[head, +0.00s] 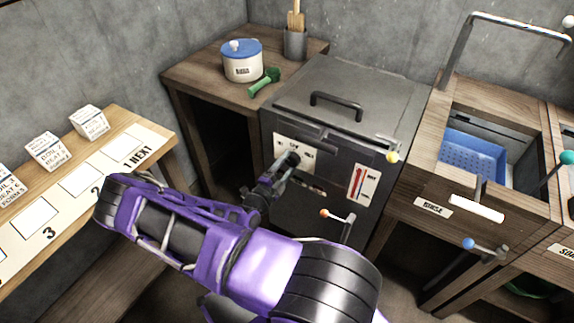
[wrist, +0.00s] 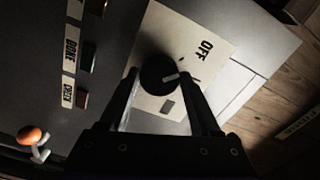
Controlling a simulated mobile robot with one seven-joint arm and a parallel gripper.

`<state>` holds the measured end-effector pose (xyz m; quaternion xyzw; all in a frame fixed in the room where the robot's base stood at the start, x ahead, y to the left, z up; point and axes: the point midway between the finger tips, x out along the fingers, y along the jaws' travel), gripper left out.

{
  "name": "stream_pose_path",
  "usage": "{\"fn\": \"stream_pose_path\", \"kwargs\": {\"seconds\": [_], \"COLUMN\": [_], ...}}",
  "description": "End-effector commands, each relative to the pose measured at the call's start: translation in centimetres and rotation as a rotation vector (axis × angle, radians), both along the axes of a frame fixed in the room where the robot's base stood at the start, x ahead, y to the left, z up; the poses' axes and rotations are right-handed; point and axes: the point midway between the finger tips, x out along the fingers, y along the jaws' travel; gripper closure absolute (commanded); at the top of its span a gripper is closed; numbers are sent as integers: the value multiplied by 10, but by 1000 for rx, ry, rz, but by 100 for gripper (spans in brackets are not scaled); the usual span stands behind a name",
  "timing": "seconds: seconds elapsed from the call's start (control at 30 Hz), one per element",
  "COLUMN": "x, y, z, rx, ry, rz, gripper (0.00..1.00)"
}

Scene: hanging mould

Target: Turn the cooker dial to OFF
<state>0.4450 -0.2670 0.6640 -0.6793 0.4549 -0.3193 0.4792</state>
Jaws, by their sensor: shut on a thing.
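The cooker (head: 385,100) is a dark metal box with a pale dial plate (head: 281,151) on its front. The dial (wrist: 155,70) is a round black knob with a short white pointer line. In the wrist view, the word OFF (wrist: 206,50) is printed at the plate's upper right. The pointer line points right, below that word, and does not line up with it. My gripper (wrist: 162,78) is shut on the dial, one finger on each side. In the head view my gripper (head: 288,164) reaches the plate, and its fingers mostly hide the dial.
A red-marked gauge (head: 362,183) sits right of the dial plate. An orange-knobbed lever (head: 325,213) juts out low on the front. A rinse basin (head: 473,157) stands right, a card bench (head: 148,131) left.

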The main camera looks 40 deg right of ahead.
Motion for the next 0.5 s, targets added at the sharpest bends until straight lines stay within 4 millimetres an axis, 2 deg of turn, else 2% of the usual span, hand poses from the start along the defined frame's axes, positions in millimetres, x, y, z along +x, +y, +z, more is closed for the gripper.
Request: {"fn": "stream_pose_path", "kwargs": {"seconds": [0.2, 0.5], "x": [-2, -2], "y": [0, 0], "z": [-2, -2], "rx": [-50, -87], "ry": [128, 216], "rz": [-2, -1], "gripper": [92, 92]}}
